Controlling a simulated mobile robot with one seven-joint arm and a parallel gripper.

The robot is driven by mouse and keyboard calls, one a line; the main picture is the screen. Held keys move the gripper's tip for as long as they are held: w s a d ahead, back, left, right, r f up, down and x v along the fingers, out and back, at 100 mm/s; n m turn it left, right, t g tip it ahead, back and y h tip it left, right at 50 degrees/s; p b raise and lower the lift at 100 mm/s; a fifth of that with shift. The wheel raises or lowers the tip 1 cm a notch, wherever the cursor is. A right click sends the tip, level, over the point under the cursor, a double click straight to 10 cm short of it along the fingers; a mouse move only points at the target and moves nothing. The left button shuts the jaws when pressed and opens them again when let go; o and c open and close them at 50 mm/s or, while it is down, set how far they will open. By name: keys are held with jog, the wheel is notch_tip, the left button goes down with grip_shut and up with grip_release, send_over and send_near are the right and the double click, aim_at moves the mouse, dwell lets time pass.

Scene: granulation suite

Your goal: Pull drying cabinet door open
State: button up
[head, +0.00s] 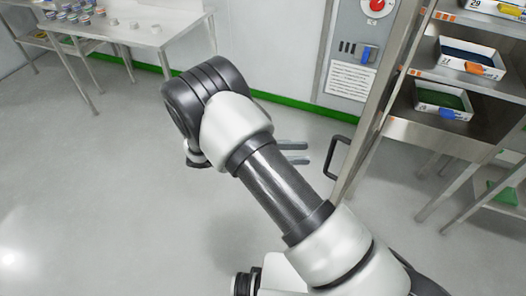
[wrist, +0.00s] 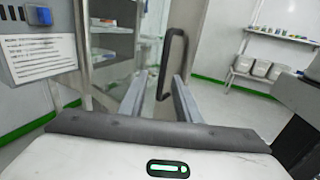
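The drying cabinet door shows as a steel frame edge (head: 381,95) in the head view, running steeply down the right of centre. Its black loop handle (head: 337,157) stands out to the left of that edge. In the wrist view the handle (wrist: 172,62) is upright and slightly tilted, ahead of and roughly between my fingers. My gripper (head: 308,152) is open and empty, its two grey fingers pointing at the handle with a small gap before it. The gripper also shows in the wrist view (wrist: 160,77). I cannot tell whether the door is fully closed.
A grey control panel (head: 352,28) with a red knob and blue switch is behind the door edge. Shelves on the right hold a blue-filled tray (head: 471,58) and a green-filled tray (head: 443,99). A steel table (head: 150,32) stands back left. The floor at left is clear.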

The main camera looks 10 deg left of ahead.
jog(key=s+a, duration=0.1)
jog(key=a, duration=0.8)
jog(key=shift+a, duration=0.1)
